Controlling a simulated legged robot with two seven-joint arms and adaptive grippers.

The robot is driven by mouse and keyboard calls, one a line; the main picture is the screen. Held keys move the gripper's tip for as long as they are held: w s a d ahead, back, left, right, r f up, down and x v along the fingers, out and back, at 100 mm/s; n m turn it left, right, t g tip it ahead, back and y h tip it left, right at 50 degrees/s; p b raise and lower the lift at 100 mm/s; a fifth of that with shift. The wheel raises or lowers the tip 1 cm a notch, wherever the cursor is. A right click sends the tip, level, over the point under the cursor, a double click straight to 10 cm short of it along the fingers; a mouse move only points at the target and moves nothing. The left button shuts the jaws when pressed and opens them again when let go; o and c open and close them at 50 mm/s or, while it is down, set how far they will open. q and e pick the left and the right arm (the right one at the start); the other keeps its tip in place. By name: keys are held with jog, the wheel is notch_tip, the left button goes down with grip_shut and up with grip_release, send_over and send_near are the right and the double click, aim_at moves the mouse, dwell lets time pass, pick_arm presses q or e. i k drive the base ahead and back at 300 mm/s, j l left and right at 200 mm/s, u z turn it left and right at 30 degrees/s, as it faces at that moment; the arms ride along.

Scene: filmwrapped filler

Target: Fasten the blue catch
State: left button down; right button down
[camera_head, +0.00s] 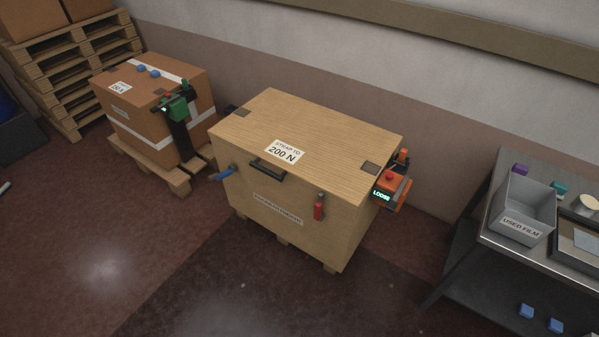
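The blue catch (224,174) is on the left part of the wooden crate's front face, near the left corner. Its handle sticks out to the left from the face. The wooden crate (240,125) stands on the floor in the middle, with its lid down. A red catch (319,208) on the right part of the same face hangs upright, close to the wood. Neither of my grippers shows in the head view.
An orange strapping device (391,190) reading "LOOSE" sits at the crate's right side. A strapped carton (140,115) with a green device (176,107) stands at left. A bench (490,232) with a "USED FILM" bin (521,212) stands at right. Floor (150,270) in front is clear.

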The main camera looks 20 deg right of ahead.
aim_at(217, 177)
jog(key=i+j+z, duration=0.15)
jog(key=i+z, duration=0.2)
jog(key=i, duration=0.15)
jog(key=i+j+z, duration=0.3)
jog(key=i, duration=0.15)
jog(key=i+j+z, duration=0.35)
jog(key=i+j, duration=0.05)
